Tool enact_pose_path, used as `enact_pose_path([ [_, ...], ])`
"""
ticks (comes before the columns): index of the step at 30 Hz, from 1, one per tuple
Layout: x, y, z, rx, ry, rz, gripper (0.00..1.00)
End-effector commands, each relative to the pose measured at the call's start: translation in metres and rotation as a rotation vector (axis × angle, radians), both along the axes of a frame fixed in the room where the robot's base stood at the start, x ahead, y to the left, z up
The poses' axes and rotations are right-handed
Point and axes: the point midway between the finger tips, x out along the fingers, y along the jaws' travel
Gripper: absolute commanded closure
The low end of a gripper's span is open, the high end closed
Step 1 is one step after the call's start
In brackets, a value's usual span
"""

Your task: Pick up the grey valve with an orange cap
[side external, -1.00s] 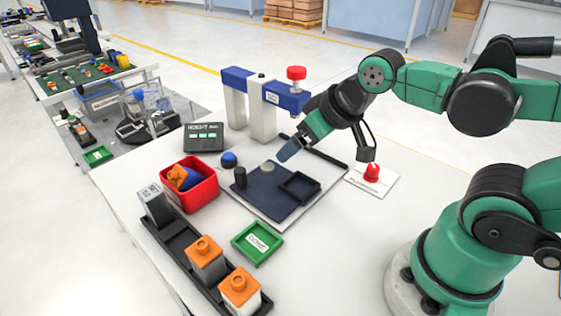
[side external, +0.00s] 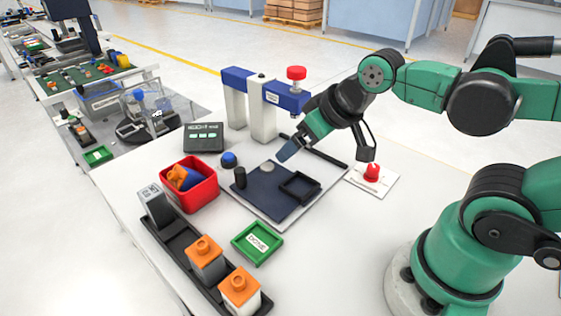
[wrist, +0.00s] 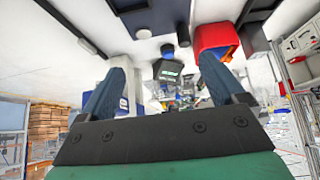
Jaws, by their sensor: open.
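Two grey valves with orange caps stand upright in the black rack (side external: 180,238) at the front left in the side view: one in the middle slot (side external: 206,263) and one at the near end (side external: 240,292). A grey block without an orange cap (side external: 153,206) stands at the rack's far end. My gripper (side external: 284,152) is above the back of the dark blue plate, well away from the rack. In the wrist view my gripper (wrist: 163,78) has its two blue fingers spread with nothing between them.
A red bin (side external: 207,191) holds orange and blue pieces. A green "DONE" tray (side external: 240,250) lies beside the rack. The dark blue plate (side external: 265,203) carries a black square frame. Behind stand a blue-topped press (side external: 285,98) and a display (side external: 203,137). A red knob (side external: 372,173) is at right.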

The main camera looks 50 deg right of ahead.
Motion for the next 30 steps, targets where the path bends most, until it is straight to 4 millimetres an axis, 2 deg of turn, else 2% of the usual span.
enact_pose_path([
  [5, 0.0, 0.0, 0.002, 0.0, 0.0, 0.0, 0.11],
  [8, 0.0, 0.0, 0.009, 0.0, 0.0, 0.0, 0.11],
  [15, 0.0, 0.0, 0.051, 0.0, 0.0, 0.0, 0.11],
  [23, 0.015, 0.045, 0.062, 0.068, 0.165, 0.031, 0.11],
  [26, 0.02, 0.069, 0.064, 0.083, 0.247, 0.036, 0.11],
  [30, 0.025, 0.11, 0.064, 0.084, 0.381, 0.038, 0.11],
])
